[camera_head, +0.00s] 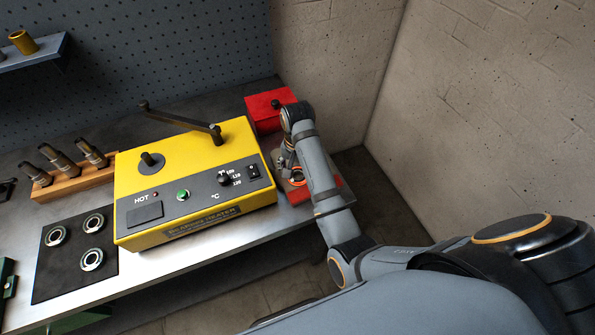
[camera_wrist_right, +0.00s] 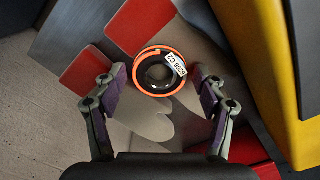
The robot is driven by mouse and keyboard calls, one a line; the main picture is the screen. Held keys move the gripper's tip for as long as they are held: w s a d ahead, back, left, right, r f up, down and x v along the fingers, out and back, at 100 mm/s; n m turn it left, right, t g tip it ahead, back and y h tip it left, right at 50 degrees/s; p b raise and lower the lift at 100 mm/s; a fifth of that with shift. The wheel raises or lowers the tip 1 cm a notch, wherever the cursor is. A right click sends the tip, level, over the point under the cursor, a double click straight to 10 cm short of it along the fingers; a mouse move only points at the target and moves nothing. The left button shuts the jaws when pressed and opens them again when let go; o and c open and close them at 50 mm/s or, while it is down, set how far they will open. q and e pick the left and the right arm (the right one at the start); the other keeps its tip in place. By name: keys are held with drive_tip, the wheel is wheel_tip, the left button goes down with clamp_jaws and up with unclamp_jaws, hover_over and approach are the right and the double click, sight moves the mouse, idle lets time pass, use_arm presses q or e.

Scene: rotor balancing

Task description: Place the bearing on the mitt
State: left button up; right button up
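The bearing (camera_wrist_right: 160,72) is a ring with an orange band and a white label reading "6206 C2". In the right wrist view it lies flat over the pale part of the mitt (camera_wrist_right: 140,26), which has red patches. My right gripper (camera_wrist_right: 158,82) is open, with a finger on each side of the bearing and gaps between them. In the head view the bearing's orange edge (camera_head: 297,182) shows beside my right arm, over the mitt (camera_head: 299,196); the arm hides much of both. My left gripper is not in view.
A yellow bearing heater (camera_head: 150,215) with a dark lever stands left of the mitt. A red box (camera_head: 262,112) is behind it, near the wall. A dark mat (camera_head: 70,268) with several bearings and a wooden block (camera_head: 75,183) with metal pieces are farther left.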

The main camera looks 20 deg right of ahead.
drive_tip(key=shift+r, duration=0.1)
idle(0.3)
wheel_tip(320, 180, up, 12)
drive_tip(key=p, duration=1)
drive_tip(key=shift+r, duration=0.15)
